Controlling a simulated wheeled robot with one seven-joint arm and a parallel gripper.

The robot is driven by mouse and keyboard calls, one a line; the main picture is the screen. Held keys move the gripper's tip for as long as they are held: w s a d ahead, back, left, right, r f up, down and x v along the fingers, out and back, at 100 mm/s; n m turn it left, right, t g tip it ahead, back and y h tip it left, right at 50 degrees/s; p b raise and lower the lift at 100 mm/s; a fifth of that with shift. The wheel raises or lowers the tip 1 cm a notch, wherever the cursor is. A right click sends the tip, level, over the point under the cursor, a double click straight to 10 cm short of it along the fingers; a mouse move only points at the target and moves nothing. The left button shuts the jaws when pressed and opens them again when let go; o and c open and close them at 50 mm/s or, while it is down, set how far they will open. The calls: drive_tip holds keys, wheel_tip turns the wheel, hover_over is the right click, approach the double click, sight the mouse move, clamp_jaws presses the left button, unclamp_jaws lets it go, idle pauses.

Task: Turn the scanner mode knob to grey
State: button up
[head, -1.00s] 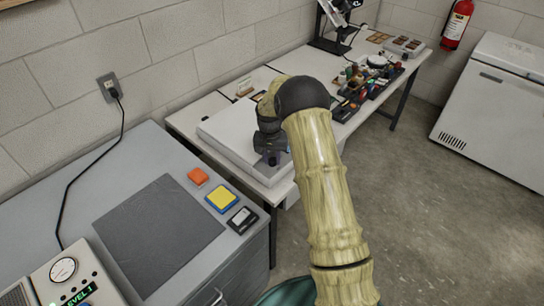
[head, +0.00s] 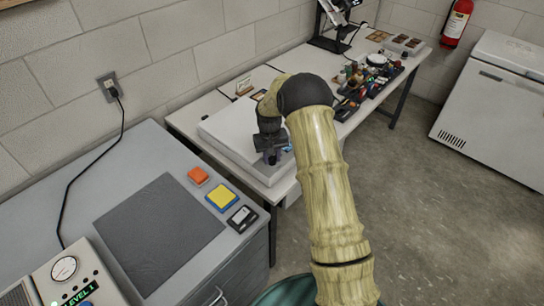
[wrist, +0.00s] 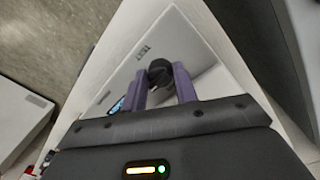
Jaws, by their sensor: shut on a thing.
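The scanner (head: 225,128) is a flat pale grey box on the white table, seen in the head view; its pale top (wrist: 182,38) also fills the middle of the wrist view. The mode knob (wrist: 159,70) is round and black and stands on the scanner's top. My gripper (head: 271,160) is over the scanner's near right corner. In the wrist view its two purple fingers (wrist: 164,82) are shut on the knob, one on each side. The knob's pointer and any colour marks around it cannot be made out. My arm and gripper hide the knob in the head view.
Trays of small objects (head: 362,88) stand farther along the table. A grey cabinet (head: 150,150) at the left front bears a dark mat (head: 155,230), orange and yellow blocks and a small dark device. A white chest freezer (head: 495,105) stands at the right. The floor between is clear.

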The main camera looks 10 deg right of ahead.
drive_tip(key=shift+w+a+r, duration=0.1)
drive_tip(key=o, duration=1)
drive_tip(key=shift+c, duration=0.2)
wheel_tip(320, 180, up, 17)
drive_tip(key=b, duration=0.1)
drive_tip(key=shift+a+r, duration=0.15)
drive_tip(key=shift+a, duration=0.3)
drive_tip(key=s+r+t+p, duration=0.1)
drive_tip(key=s+p, duration=0.1)
drive_tip(key=s, duration=1.3)
drive_tip(key=s+d+r+t+p, duration=0.1)
drive_tip(key=s+r+p, duration=0.1)
drive_tip(key=s, duration=1.3)
drive_tip(key=shift+d+t+y+p, duration=0.15)
drive_tip(key=shift+t+y+p, duration=0.15)
drive_tip(key=shift+p, duration=0.05)
